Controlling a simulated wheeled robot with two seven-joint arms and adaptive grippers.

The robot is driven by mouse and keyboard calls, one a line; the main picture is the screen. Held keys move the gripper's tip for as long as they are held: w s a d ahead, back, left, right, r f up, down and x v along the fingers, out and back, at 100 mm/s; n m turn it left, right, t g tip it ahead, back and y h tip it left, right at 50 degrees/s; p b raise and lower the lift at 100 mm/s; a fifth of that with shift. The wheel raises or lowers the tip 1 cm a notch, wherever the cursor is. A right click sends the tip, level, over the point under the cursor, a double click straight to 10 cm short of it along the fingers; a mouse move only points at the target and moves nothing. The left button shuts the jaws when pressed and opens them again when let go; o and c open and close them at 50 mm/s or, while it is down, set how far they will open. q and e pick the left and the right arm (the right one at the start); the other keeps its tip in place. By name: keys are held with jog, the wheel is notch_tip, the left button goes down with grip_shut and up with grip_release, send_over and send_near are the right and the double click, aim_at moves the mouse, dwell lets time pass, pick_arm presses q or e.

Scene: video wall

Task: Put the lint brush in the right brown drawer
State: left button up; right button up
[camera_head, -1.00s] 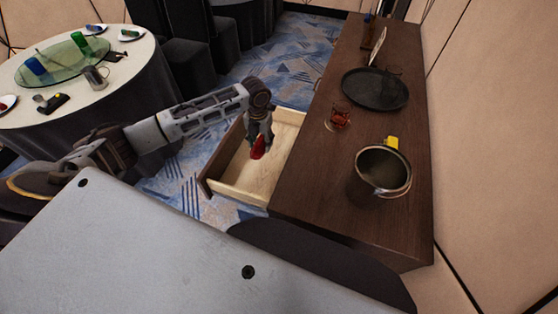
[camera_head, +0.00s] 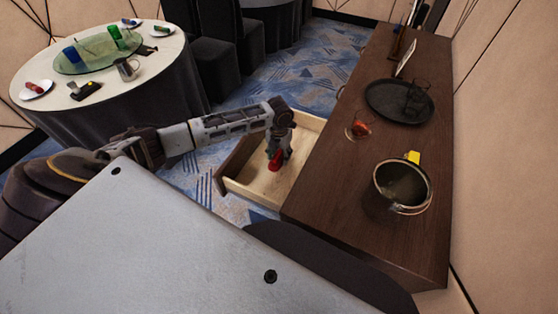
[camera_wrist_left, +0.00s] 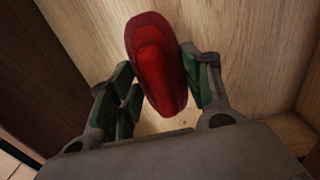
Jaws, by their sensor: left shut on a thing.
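The red lint brush (camera_head: 275,160) is held by my left gripper (camera_head: 279,153) inside the open brown drawer (camera_head: 241,190). In the left wrist view the brush (camera_wrist_left: 157,62) sits between the two green-padded fingers (camera_wrist_left: 160,88), with the pale wooden drawer interior (camera_wrist_left: 240,40) behind it. The gripper is shut on it and points down. I cannot tell whether the brush touches the drawer floor. The drawer is pulled out from the left side of the dark brown cabinet (camera_head: 345,190). My right gripper is not in view.
On the cabinet top are a metal bucket (camera_head: 402,186), a glass with red contents (camera_head: 359,128), a round black tray (camera_head: 385,97) and a yellow object (camera_head: 413,157). A round table (camera_head: 150,70) with dishes stands at the far left. Patterned carpet (camera_head: 300,60) lies between.

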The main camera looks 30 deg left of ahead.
aim_at(279, 160)
pick_arm(q)
jog(key=shift+f, duration=1.85)
jog(key=o, duration=0.9)
jog(key=shift+f, duration=0.1)
jog(key=shift+r, duration=6.1)
